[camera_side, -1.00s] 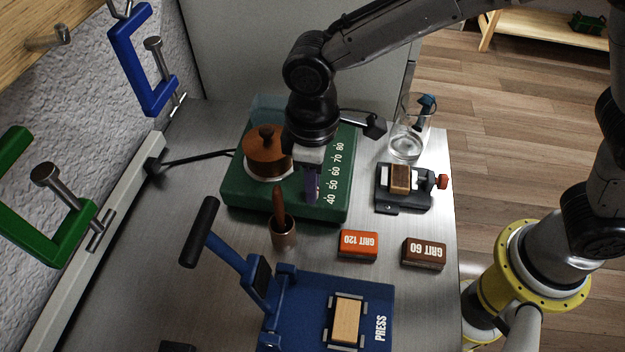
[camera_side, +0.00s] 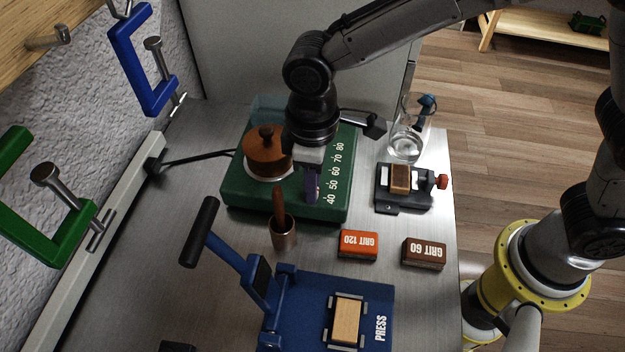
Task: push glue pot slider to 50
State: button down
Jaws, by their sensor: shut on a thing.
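The glue pot station is a green box (camera_side: 240,193) with a copper-brown lidded pot (camera_side: 266,150) on its left part. A white scale (camera_side: 336,172) marked 40 to 80 runs along its right side. My gripper (camera_side: 311,196) points down over the box, just left of the scale, with its fingertips near the 40 and 50 marks. The gripper is shut on the slider, which is mostly hidden by the fingers. I cannot tell exactly which mark the slider lines up with.
A glass jar (camera_side: 407,145) and a small black vise (camera_side: 404,188) stand to the right. A brush cup (camera_side: 284,235), an orange GRIT 120 block (camera_side: 358,244) and a brown GRIT 60 block (camera_side: 424,254) sit in front. A blue press (camera_side: 300,335) is nearest.

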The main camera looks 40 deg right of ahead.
jog(key=shift+w, duration=0.1)
jog(key=shift+w+d+r, duration=0.1)
jog(key=shift+w+d, duration=0.9)
jog(key=shift+d, duration=0.05)
jog(key=c, duration=0.8)
grip_release()
notch_tip(320, 180, up, 14)
